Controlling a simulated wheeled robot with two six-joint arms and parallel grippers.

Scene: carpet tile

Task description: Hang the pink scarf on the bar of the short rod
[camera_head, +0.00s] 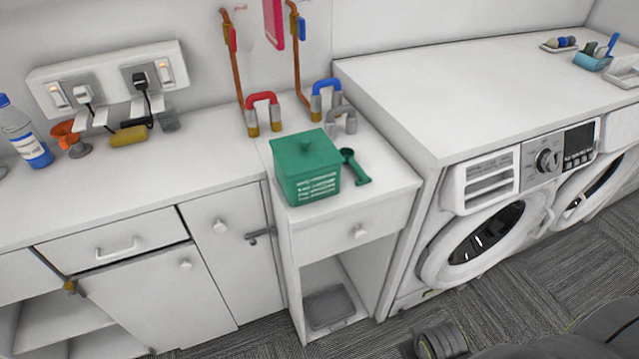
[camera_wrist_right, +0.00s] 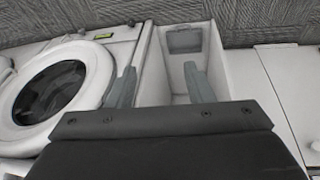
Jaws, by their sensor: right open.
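A flat pink thing (camera_head: 273,22) hangs against the wall at the top of the head view, cut off by the frame edge; I cannot tell whether it is the scarf. I see no short rod or bar that I can identify. My right gripper (camera_wrist_right: 158,85) shows in the right wrist view, its two grey fingers wide apart with nothing between them. Behind the fingers are the cabinet's open lower compartment and the washer front. Neither gripper shows in the head view.
A green lidded box (camera_head: 306,170) and green scoop (camera_head: 354,167) stand on the low cabinet. Red (camera_head: 263,106) and blue (camera_head: 326,92) horseshoe-shaped pieces are behind. The white washer top (camera_head: 440,90) is mostly clear. A bottle (camera_head: 24,135) stands far left.

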